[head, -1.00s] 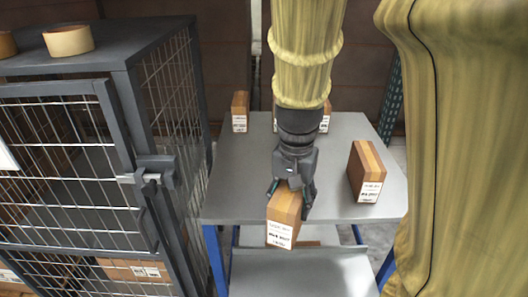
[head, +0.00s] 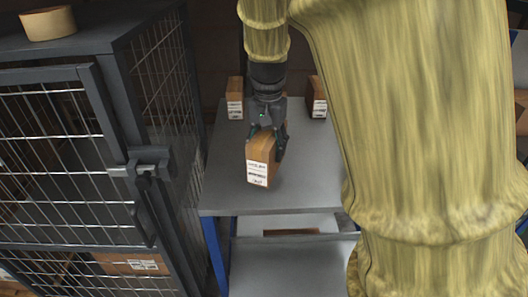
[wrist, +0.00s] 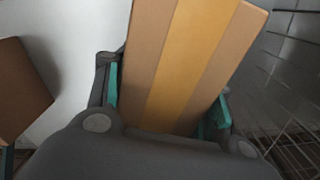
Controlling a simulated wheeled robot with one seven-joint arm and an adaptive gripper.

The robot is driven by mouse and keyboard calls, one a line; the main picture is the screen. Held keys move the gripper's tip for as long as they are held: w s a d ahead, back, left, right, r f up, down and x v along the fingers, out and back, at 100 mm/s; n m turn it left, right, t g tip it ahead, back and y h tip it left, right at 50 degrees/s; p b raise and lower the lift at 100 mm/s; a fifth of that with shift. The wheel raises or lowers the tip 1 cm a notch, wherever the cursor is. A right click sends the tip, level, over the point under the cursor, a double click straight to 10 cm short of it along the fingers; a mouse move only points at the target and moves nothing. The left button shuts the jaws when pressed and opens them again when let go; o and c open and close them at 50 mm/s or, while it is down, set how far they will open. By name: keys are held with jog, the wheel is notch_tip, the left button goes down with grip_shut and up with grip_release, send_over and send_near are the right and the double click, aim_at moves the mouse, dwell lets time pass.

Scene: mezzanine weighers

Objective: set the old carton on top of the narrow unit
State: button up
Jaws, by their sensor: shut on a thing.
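A brown carton with a tan tape strip and a white printed label (head: 259,168) is held in my gripper (head: 267,137), over the grey table top. In the wrist view the carton (wrist: 185,65) fills the space between the two green-padded fingers, which are shut on its sides. Whether its base touches the table I cannot tell. A dark metal cage cabinet (head: 110,50) stands at the left with its mesh door closed. I cannot tell from these frames which thing is the narrow unit.
The grey table (head: 312,185) has a lower shelf (head: 275,270). Two more labelled cartons stand at its back, one left (head: 235,98) and one right (head: 317,97). A tape roll (head: 48,23) lies on the cabinet top. My sleeved arm hides the right side.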

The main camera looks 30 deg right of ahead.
jog(key=shift+w+d+f, duration=0.1)
jog(key=shift+w+d, duration=0.1)
jog(key=shift+w, duration=0.35)
jog(key=shift+w+d, duration=0.2)
jog(key=shift+w, duration=0.3)
jog(key=shift+f, duration=1.7)
jog(key=shift+f, duration=0.1)
jog(key=o, duration=1.4)
jog(key=shift+c, duration=0.2)
notch_tip(320, 180, up, 12)
jog(key=shift+r+p, duration=0.1)
jog(key=shift+p, duration=0.35)
